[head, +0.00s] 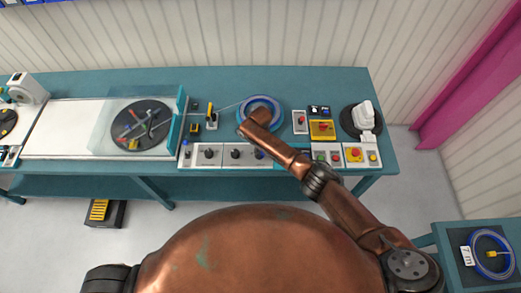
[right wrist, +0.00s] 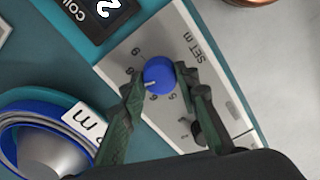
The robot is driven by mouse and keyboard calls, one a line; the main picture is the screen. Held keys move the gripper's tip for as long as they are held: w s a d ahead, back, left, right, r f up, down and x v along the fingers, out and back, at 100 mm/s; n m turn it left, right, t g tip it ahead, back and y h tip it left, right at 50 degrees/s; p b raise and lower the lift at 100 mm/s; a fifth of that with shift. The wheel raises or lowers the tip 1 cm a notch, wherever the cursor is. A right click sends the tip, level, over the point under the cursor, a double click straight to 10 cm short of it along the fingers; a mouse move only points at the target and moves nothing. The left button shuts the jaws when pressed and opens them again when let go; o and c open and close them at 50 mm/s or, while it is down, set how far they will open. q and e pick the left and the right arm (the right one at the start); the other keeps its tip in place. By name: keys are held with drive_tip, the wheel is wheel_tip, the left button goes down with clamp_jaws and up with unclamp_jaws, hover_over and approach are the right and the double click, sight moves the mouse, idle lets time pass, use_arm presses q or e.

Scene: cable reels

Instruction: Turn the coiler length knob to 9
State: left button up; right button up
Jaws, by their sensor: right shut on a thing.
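The blue length knob (right wrist: 159,75) sits on a pale panel marked "SET m" in the right wrist view. Its white pointer line faces the lower left, toward the small scale numbers on that side; I cannot tell the exact number it points at. A 9 shows farther up the scale. My right gripper (right wrist: 157,80) is shut on the knob, with one dark finger on each side. In the head view the knob (head: 259,155) shows small at the panel's right part, and my arm hides much around it. My left gripper is not in view.
A dark display (right wrist: 100,18) reading 2 is beside the scale. A blue cable reel (right wrist: 30,140) with a white "m" tag lies close to the left finger. In the head view, a red-and-yellow button box (head: 354,154) stands right of the arm.

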drive_tip(key=m+p, duration=0.1)
drive_tip(key=m, duration=0.4)
drive_tip(key=shift+m+p, duration=0.3)
drive_tip(key=shift+p, duration=0.05)
drive_tip(key=m+p, duration=0.1)
drive_tip(key=m, duration=0.4)
drive_tip(key=shift+m, duration=0.4)
drive_tip(key=o, duration=1.1)
wheel_tip(320, 180, up, 12)
drive_tip(key=shift+r, duration=0.1)
idle(0.4)
